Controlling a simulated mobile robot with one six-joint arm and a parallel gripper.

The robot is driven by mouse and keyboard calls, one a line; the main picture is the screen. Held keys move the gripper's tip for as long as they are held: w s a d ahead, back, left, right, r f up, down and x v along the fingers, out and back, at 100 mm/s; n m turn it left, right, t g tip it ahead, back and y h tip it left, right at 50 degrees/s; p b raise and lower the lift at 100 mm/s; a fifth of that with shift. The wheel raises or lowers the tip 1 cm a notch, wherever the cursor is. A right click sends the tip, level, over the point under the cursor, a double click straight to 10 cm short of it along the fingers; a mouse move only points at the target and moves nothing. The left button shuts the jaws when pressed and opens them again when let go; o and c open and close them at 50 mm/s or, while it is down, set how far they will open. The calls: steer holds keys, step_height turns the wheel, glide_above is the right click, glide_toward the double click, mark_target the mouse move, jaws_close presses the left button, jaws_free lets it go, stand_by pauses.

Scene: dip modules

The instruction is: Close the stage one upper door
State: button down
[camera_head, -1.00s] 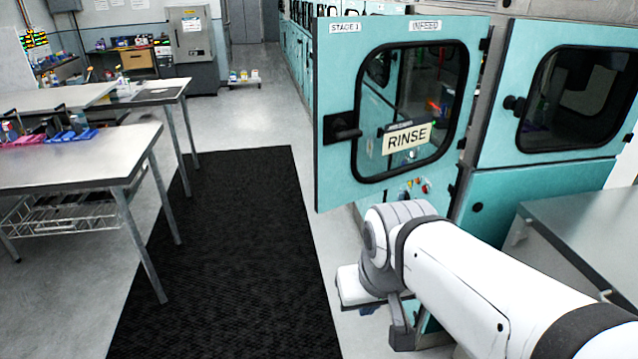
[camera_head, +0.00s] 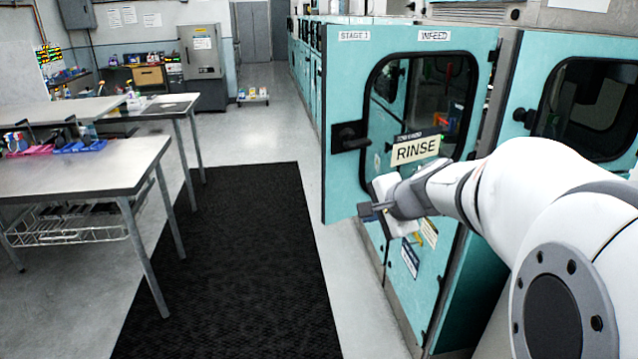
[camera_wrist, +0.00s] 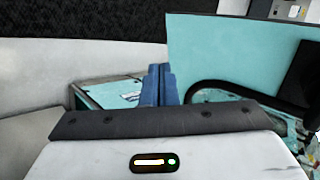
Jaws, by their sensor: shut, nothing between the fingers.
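The stage one upper door (camera_head: 345,90) is a teal panel with a black-framed window, a "STAGE 1" label and a black latch (camera_head: 350,137) near its left edge. It stands open, swung out from the machine on its right-hand side. A "RINSE" sign (camera_head: 416,150) shows at the window. My gripper (camera_head: 370,211) is shut and empty, at the door's lower part and below the latch; my arm hides the lower right corner. In the wrist view the blue fingers (camera_wrist: 157,84) are together, beside the teal panel (camera_wrist: 225,55). I cannot tell whether they touch it.
A second windowed teal door (camera_head: 545,60) is to the right. Lower teal cabinet panels (camera_head: 425,290) lie beneath the open door. A black mat (camera_head: 235,260) covers the floor to the left, with a metal table (camera_head: 90,165) beyond it. The aisle over the mat is clear.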

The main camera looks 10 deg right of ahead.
mark_target(340, 214)
steer(key=shift+w+a+f+p, duration=0.2)
steer(key=shift+w+a+f, duration=0.4)
steer(key=shift+w, duration=0.7)
steer(key=shift+w+a+f+p, duration=0.3)
steer(key=shift+w+f, duration=0.45)
steer(key=shift+w, duration=0.55)
steer(key=shift+w+a+f+p, duration=0.15)
steer(key=shift+w+a+f, duration=0.45)
steer(key=shift+w, duration=0.7)
